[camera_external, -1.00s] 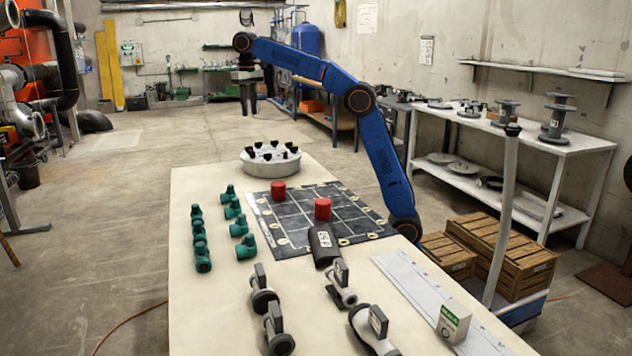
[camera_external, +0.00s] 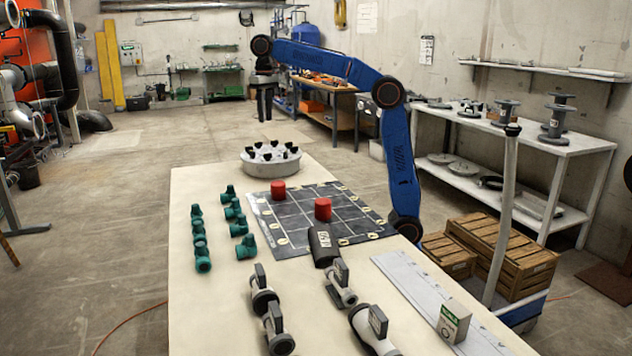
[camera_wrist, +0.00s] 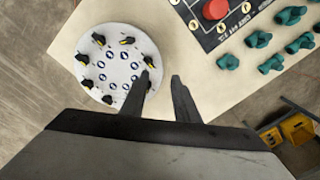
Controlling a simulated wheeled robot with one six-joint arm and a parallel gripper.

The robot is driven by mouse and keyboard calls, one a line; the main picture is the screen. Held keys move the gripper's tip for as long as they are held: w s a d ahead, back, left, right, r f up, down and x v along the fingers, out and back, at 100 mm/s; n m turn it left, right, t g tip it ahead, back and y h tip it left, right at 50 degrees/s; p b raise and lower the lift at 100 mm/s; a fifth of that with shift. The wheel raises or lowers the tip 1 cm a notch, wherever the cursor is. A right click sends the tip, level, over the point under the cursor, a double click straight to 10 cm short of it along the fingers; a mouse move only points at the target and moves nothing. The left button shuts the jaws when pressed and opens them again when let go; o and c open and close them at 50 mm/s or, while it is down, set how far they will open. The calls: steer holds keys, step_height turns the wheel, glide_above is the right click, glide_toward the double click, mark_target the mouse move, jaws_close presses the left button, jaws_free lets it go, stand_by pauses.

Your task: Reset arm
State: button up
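My blue arm (camera_external: 400,165) rises from the right side of the table and reaches back over it. My gripper (camera_external: 265,112) hangs pointing down in the air beyond the round white holder (camera_external: 270,170). In the wrist view my gripper (camera_wrist: 158,88) shows two dark fingers apart with nothing between them. The white holder (camera_wrist: 115,38) with several black pieces lies below and beside the left finger in that view.
The table (camera_external: 220,310) carries a black grid mat (camera_external: 295,220) with two red cylinders, one of them here (camera_external: 323,209). Several green fittings (camera_external: 200,240) stand to the left. Grey valves (camera_external: 262,290) and a small box (camera_external: 453,321) are in front. Wooden crates (camera_external: 505,250) stand on the right.

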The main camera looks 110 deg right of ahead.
steer(key=s+a+f+n, duration=0.3)
steer(key=s+a+f, duration=0.3)
steer(key=s+a, duration=0.55)
steer(key=s+a+f+n+y, duration=0.1)
steer(key=s+a+f+n, duration=0.1)
steer(key=s+a+f, duration=0.6)
steer(key=s+a+f+n, duration=0.2)
steer(key=s+a+f, duration=0.3)
steer(key=s+f, duration=0.5)
step_height(320, 180, down, 7)
steer(key=s+n+t+h, duration=0.1)
steer(key=n+t, duration=0.2)
steer(key=t, duration=0.1)
steer(key=shift+f+t, duration=0.15)
steer(key=shift+t, duration=0.15)
stand_by(0.6)
